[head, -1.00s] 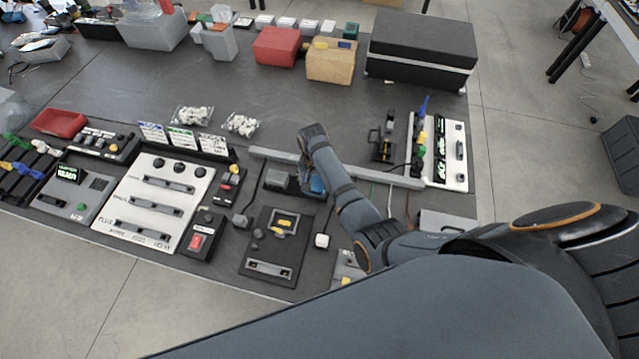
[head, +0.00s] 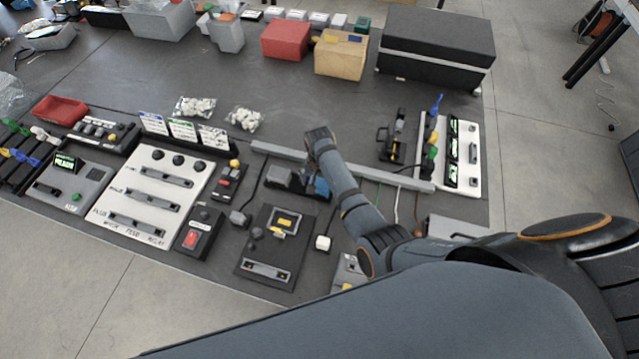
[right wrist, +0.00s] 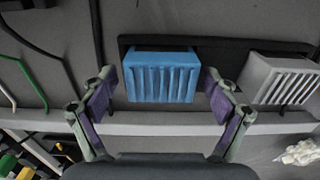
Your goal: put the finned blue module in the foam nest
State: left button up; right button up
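The finned blue module (right wrist: 162,78) is in the middle of the right wrist view, its ribs facing the camera, at the edge of a black holder (right wrist: 216,46). In the head view the blue module (head: 322,187) is partly hidden by my right arm. My right gripper (right wrist: 160,88) is open, with one purple-padded finger on each side of the module and visible gaps between. Nothing is held. In the head view its fingers are mostly hidden behind the wrist. I cannot pick out the foam nest for certain. My left gripper is in neither current view.
A grey finned module (right wrist: 282,80) sits beside the blue one. A pale rail (head: 345,165) runs close by. Open bench (head: 300,105) lies beyond the rail.

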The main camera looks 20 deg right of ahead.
aim_at(319, 184)
jog(key=shift+r, duration=0.2)
pick_arm(q)
notch_tip(319, 184, up, 10)
jog(key=p, duration=1)
jog(key=shift+w+d, duration=0.15)
jog(key=shift+w, duration=0.3)
pick_arm(e)
notch_tip(319, 184, up, 12)
